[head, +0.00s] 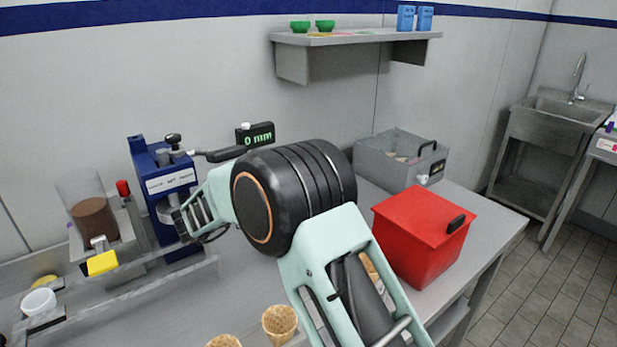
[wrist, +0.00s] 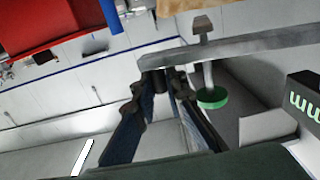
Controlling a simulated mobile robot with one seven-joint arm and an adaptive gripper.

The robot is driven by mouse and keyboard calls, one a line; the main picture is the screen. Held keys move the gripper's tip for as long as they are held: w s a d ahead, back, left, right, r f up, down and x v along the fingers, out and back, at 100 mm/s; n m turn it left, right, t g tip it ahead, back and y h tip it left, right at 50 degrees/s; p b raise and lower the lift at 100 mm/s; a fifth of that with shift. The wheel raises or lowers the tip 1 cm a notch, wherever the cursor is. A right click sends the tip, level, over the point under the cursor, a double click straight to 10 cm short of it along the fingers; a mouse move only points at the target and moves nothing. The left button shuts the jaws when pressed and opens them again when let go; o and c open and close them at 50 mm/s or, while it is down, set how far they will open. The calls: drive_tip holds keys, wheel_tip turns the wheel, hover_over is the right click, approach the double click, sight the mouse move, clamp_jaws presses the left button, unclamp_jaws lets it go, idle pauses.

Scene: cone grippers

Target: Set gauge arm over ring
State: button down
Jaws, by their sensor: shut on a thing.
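The gauge's black display (head: 256,135) reads "0 mm" in the head view, and part of it shows at the right of the wrist view (wrist: 305,98). The grey gauge arm (wrist: 255,43) crosses the upper part of the wrist view. It carries a brown knob on one side and a stem with a green disc (wrist: 213,97) on the other. My gripper (wrist: 155,75) is shut on the gauge arm, with its dark fingers converging at the bar. In the head view my own arm hides most of the gripper. I cannot clearly identify the ring.
A blue press (head: 150,180) stands at the left beside a brown-filled hopper (head: 95,220). A red bin (head: 420,235) and a grey container (head: 400,160) stand at the right of the bench. Waffle cones (head: 280,323) are at the front. A shelf (head: 355,37) hangs above.

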drive_tip(key=c, duration=2)
unclamp_jaws()
drive_tip(key=shift+o, duration=0.2)
drive_tip(key=v, duration=0.7)
drive_tip(key=shift+s+a, duration=0.2)
